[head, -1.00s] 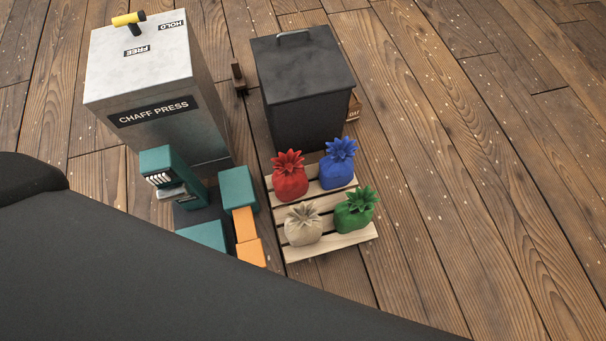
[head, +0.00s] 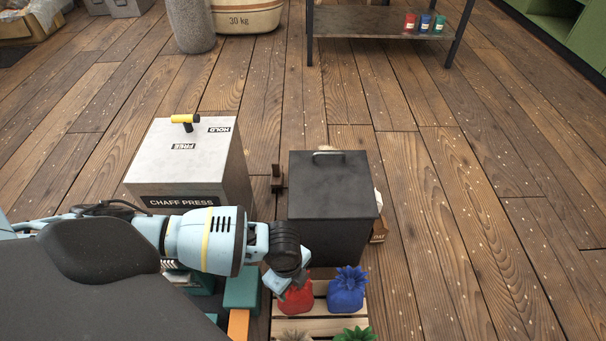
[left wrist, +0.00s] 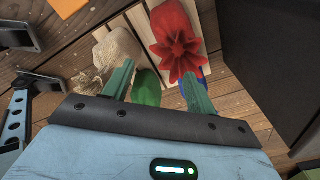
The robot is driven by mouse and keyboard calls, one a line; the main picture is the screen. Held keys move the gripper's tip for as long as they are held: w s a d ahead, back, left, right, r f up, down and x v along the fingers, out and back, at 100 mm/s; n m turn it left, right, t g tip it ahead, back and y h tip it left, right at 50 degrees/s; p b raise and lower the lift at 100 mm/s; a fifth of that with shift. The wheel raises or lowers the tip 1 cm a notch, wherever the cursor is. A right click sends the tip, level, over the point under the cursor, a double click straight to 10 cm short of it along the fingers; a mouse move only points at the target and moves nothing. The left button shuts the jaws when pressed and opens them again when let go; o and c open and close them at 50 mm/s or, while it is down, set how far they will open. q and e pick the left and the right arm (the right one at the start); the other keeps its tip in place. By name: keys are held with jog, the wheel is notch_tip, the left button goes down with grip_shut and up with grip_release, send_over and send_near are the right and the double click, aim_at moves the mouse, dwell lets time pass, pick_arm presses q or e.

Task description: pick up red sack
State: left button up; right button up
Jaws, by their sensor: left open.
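The red sack (head: 297,300) sits on the wooden pallet (head: 322,326) near the bottom of the head view, left of the blue sack (head: 346,288). My left gripper (head: 283,288) is over it at its left and hides part of it. In the left wrist view the red sack (left wrist: 172,28) lies ahead, with its ruffled top close to the right finger. My left gripper's green fingers (left wrist: 157,78) are apart with nothing held between them. The beige sack (left wrist: 118,50) and the green sack (left wrist: 147,88) show nearby.
A dark lidded bin (head: 333,190) stands just behind the pallet. The chaff press (head: 190,160) stands left of it, behind my left arm. A teal block (head: 241,288) is left of the pallet. Open floor lies to the right.

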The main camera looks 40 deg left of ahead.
aim_at(295, 292)
pick_arm(q)
jog(key=w+r, duration=0.1)
jog(key=w+a+r, duration=0.1)
jog(key=w, duration=0.1)
jog(key=shift+a+m+y, duration=0.15)
jog(key=shift+m+y, duration=0.15)
jog(key=shift+f+b, duration=0.6)
jog(key=shift+f, duration=0.75)
pick_arm(e)
jog(key=shift+w+d+f, duration=0.15)
jog(key=shift+w+f, duration=0.45)
jog(key=shift+w, duration=0.15)
pick_arm(q)
jog(key=f+b, duration=0.3)
jog(key=f, duration=0.2)
jog(key=shift+s+f, duration=0.2)
jog(key=shift+r, duration=0.1)
pick_arm(e)
jog(key=f, duration=0.1)
jog(key=s+f, duration=0.1)
jog(key=f, duration=0.1)
jog(key=shift+s+f, duration=0.1)
pick_arm(q)
jog(key=c, duration=1.2)
grip_shut()
pick_arm(e)
jog(key=shift+w, duration=0.35)
